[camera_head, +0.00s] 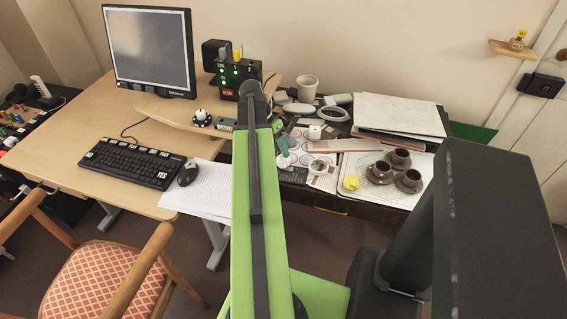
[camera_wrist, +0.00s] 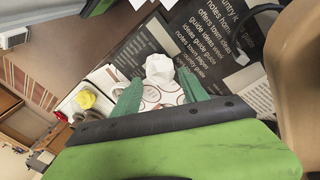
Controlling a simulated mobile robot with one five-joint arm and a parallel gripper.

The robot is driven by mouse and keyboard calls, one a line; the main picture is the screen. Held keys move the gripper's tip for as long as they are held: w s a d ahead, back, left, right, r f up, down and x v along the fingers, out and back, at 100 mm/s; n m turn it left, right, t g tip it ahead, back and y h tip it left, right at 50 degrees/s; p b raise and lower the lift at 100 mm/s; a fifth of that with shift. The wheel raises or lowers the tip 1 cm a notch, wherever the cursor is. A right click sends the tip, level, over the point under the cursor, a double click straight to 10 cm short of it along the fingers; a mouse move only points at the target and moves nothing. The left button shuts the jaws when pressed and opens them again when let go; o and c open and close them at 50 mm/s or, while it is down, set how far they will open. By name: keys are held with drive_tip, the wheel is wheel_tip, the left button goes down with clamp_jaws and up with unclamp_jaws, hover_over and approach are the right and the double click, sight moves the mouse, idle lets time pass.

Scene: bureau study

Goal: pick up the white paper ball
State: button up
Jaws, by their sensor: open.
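The white paper ball (camera_wrist: 160,68) is a small faceted lump. In the wrist view it shows just beyond and between the green fingertips of my gripper (camera_wrist: 160,86). The fingers are apart, with no visible grip on the ball. In the head view the ball (camera_head: 315,132) lies on the cluttered dark desk, right of my gripper (camera_head: 284,145), which is partly hidden behind my green arm. The ball seems to rest on or beside a sheet with brown circles; its exact contact is unclear.
A yellow crumpled ball (camera_head: 351,183) and brown cups (camera_head: 380,172) sit on a white tray (camera_head: 424,162) at the right. Stacked papers (camera_head: 400,112), a white mug (camera_head: 307,88) and a dark printed sheet (camera_wrist: 205,45) crowd the area around the ball.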

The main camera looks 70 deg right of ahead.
sight(281, 156)
drive_tip(key=b+x, duration=0.3)
drive_tip(key=x, duration=0.1)
drive_tip(key=shift+f, duration=0.3)
drive_tip(key=shift+r, duration=0.2)
drive_tip(key=c, duration=1)
